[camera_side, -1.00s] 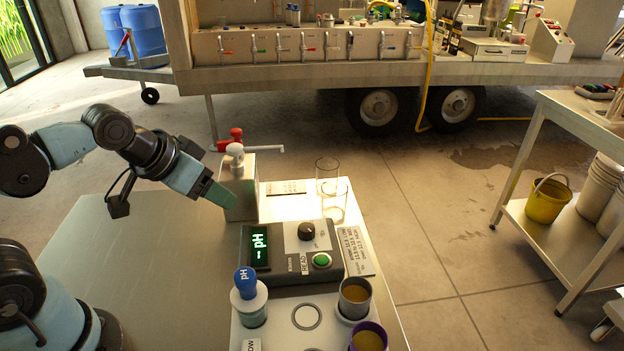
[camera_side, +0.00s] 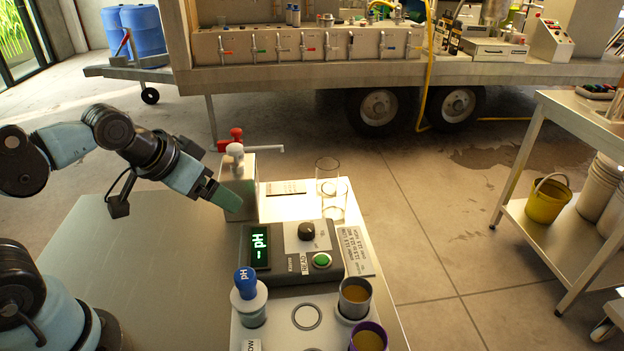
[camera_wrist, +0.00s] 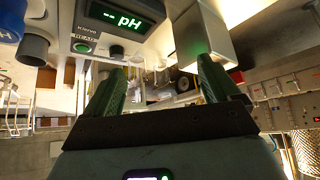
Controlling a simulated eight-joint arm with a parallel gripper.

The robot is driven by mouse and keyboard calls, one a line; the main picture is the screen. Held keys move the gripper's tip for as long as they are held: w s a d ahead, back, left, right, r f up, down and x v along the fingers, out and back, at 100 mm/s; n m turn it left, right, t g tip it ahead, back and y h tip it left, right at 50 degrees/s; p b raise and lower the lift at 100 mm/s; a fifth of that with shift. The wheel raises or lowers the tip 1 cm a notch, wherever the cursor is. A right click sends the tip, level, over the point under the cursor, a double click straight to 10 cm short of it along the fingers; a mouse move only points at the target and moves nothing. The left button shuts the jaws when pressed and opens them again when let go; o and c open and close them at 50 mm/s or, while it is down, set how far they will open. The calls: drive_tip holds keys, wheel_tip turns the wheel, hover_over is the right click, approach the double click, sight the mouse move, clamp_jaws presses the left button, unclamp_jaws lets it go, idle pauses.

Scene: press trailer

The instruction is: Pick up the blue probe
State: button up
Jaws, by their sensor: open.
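My gripper (camera_side: 231,201) is up and behind the probe, beside the metal box with the taps, well apart from the probe. In the wrist view my gripper (camera_wrist: 163,82) shows two green fingers spread wide with nothing between them. A blue cap, probably the probe's, shows at that view's left edge (camera_wrist: 10,20).
The pH meter (camera_side: 285,250) with lit display and green button stands behind the probe. A metal box with red and white taps (camera_side: 240,180) is close to my gripper. Cups of brown liquid (camera_side: 355,295) and clear glasses (camera_side: 333,195) stand right. The table's left side is clear.

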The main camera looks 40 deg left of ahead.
wheel_tip(320, 180, up, 2)
drive_tip(key=n+g, duration=0.7)
drive_tip(key=n, duration=0.3)
hover_over(242, 274)
drive_tip(key=shift+w+a, duration=0.25)
drive_tip(key=shift+a, duration=0.1)
drive_tip(key=shift+s+d+n, duration=0.25)
drive_tip(key=shift+d+n, duration=0.05)
drive_tip(key=shift+n, duration=0.1)
wheel_tip(242, 274, down, 6)
drive_tip(key=shift+f, duration=0.25)
drive_tip(key=shift+w+d+f, duration=0.1)
drive_tip(key=shift+f, duration=1.25)
drive_tip(key=shift+d+f, duration=0.1)
drive_tip(key=shift+f, duration=1.2)
drive_tip(key=shift+c, duration=0.3)
